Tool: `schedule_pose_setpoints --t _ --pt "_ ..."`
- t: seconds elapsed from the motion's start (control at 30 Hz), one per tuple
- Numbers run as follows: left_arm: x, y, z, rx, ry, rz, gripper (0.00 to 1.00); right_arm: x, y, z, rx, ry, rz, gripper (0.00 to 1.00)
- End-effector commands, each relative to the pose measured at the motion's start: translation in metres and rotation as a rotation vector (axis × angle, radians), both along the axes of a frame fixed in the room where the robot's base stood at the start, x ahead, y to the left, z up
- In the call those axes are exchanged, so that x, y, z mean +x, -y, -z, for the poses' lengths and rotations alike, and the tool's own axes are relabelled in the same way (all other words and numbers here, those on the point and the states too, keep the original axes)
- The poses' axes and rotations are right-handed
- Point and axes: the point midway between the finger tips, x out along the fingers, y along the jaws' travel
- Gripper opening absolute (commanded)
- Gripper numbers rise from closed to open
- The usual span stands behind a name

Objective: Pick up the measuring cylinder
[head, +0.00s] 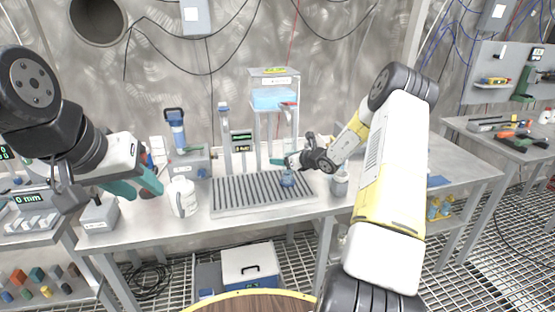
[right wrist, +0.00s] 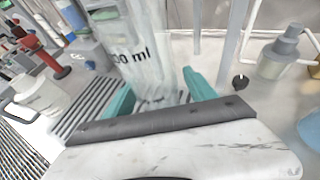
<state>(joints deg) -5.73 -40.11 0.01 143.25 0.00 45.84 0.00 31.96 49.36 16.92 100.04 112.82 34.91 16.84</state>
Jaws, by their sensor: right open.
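A clear, pale measuring cylinder (right wrist: 140,50) marked "00 ml" stands large in the right wrist view, its top cut off by the picture edge. My right gripper (right wrist: 155,92) is open, with a teal finger on each side of the cylinder's lower part. I cannot tell whether the fingers touch it. In the head view my right gripper (head: 279,162) is over the slatted grate (head: 240,190), and the cylinder is hard to make out there. My left gripper (head: 140,180) is at the left, above the bench and away from the cylinder; its teal fingers look apart.
A white jug (head: 183,197) stands left of the grate. A dispenser with a tank of blue liquid (head: 275,98) rises behind it. A blue-handled device (head: 176,130) stands at the back left. A small blue-grey object (head: 287,179) is on the grate. A grey cup (head: 340,184) is to its right.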

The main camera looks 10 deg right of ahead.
Motion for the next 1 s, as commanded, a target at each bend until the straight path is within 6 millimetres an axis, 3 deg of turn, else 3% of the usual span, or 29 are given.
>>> schedule_pose_setpoints --t 0.2,0.53,0.83,1.0 --pt "0.000 0.000 0.000 0.000 0.000 0.000 0.36 0.001 0.000 0.000 -0.001 0.000 0.000 0.65" --pt "0.000 0.000 0.000 0.000 0.000 0.000 0.36 0.000 0.000 0.000 -0.001 0.000 0.000 0.00" --pt "0.000 0.000 0.000 0.000 0.000 0.000 0.36 0.001 0.000 -0.002 -0.001 0.002 0.001 0.00" --pt "0.000 0.000 0.000 0.000 0.000 0.000 0.36 0.001 0.000 -0.013 -0.002 0.002 0.000 0.00"
